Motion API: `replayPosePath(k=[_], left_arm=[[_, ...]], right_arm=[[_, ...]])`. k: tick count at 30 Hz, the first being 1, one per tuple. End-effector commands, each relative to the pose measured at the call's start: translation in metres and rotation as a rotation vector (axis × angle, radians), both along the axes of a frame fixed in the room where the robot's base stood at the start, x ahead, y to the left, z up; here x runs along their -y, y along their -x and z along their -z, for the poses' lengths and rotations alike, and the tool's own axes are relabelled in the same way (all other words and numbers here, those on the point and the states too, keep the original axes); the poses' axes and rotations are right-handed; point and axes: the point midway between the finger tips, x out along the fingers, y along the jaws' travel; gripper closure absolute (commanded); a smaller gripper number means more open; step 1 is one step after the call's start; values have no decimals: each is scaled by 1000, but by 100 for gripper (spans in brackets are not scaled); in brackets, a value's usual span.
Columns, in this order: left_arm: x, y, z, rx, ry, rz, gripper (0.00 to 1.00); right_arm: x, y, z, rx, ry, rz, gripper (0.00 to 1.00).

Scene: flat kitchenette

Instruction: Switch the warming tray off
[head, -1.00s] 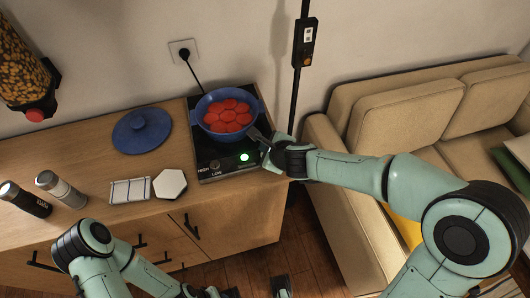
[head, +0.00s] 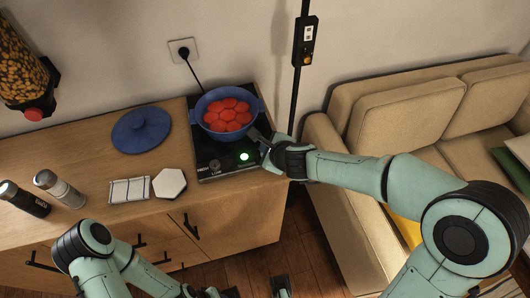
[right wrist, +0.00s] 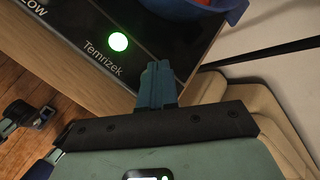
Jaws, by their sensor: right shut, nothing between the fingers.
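The warming tray (head: 228,172) is a flat black panel at the right end of the wooden counter, with a small knob (head: 214,164) near the HIGH and LOW marks. Its round light (head: 244,156) glows green and shows large in the right wrist view (right wrist: 118,42). A blue pan (head: 204,122) with several red round pieces stands on the tray. My right gripper (head: 264,147) is shut and empty at the tray's right edge, beside the light; its closed fingertips (right wrist: 156,70) point at the tray. I cannot tell whether they touch it. My left gripper (head: 200,292) is partly cut off at the bottom.
Two bottles stand at the counter's left. A wall socket (head: 184,50) with a cable is behind. A beige sofa (head: 410,115) stands on the right.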

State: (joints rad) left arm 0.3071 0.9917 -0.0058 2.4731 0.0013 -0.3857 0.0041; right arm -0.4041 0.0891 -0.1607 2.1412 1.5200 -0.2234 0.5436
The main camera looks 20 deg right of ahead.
Motion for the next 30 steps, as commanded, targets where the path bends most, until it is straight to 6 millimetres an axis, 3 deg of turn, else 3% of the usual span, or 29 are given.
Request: replayPosePath(k=[30], left_arm=[[0,2,8,-2,0,0,57]], right_arm=[[0,0,9,0,1,-1,100]])
